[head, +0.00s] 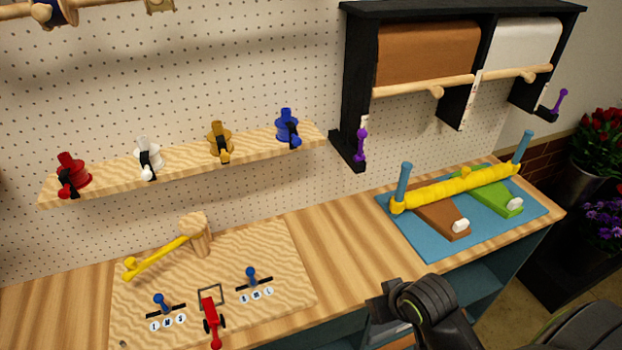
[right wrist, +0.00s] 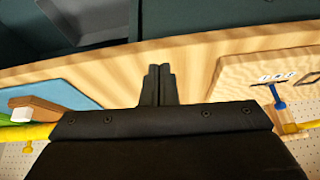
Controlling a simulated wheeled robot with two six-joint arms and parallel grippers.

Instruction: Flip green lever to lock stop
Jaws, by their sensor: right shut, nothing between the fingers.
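The green lever (head: 508,203) is a flat green piece with a white tip, lying on the blue base (head: 432,249) at the right end of the bench. A yellow roller (head: 460,186) between two blue posts crosses above it and hides its back part. A brown lever (head: 440,217) with a white tip lies beside it on the left. In the right wrist view, a bit of green (right wrist: 12,119) shows at the left edge. My right gripper (right wrist: 158,82) is shut and empty over the bench edge, apart from the levers. I cannot single out the lock stop.
A wooden board (head: 275,235) with blue switches, a red lever (head: 211,318) and a yellow arm fills the bench's left part. Above are a shelf (head: 185,165) with coloured clamps and a black paper-roll rack (head: 354,90). Bare bench lies between the board and blue base.

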